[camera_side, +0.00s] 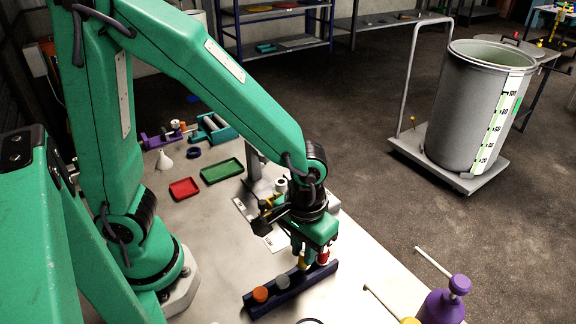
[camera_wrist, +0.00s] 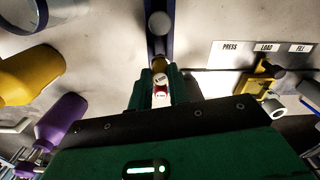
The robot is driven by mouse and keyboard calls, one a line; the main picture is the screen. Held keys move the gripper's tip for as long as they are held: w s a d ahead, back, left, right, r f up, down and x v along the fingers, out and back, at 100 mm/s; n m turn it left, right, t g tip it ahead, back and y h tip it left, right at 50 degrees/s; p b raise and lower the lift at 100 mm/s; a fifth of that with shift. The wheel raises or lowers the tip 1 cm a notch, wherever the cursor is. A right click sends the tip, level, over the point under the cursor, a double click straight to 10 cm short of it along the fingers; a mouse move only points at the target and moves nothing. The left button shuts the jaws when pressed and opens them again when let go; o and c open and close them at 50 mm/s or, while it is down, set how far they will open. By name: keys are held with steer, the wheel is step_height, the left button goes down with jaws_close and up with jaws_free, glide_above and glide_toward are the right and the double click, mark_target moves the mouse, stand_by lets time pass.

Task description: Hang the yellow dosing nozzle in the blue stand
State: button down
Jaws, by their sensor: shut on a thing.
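The blue stand (camera_side: 269,302) is a long dark bar near the table's front edge; in the wrist view it runs up the middle (camera_wrist: 150,45). An orange-topped piece (camera_side: 260,294) and a grey-topped piece (camera_side: 283,282) sit in it. My gripper (camera_side: 314,256) points down over its right part. The yellow dosing nozzle (camera_side: 303,260) is at my fingertips, upright, over the stand; a little of it shows between the fingers in the wrist view (camera_wrist: 158,63). A red piece (camera_side: 323,257) is close beside it. Whether the nozzle touches the stand is hidden.
Red (camera_side: 185,188) and green (camera_side: 222,171) trays lie behind on the table. The column (camera_side: 260,180) stands behind my gripper, near a labelled plate (camera_wrist: 265,55). Purple (camera_side: 443,307) and yellow (camera_wrist: 30,75) bottles stand at the right front. A grey drum (camera_side: 470,110) is off the table.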

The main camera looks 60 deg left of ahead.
steer(key=shift+f, duration=1.35)
stand_by(0.6)
stand_by(0.4)
steer(key=c, duration=1.2)
jaws_free()
steer(key=shift+c, duration=0.2)
steer(key=shift+o, duration=0.5)
steer(key=o, duration=0.5)
steer(key=shift+c, duration=0.2)
steer(key=shift+r, duration=0.1)
steer(key=shift+r, duration=3.4)
steer(key=shift+a+r, duration=0.1)
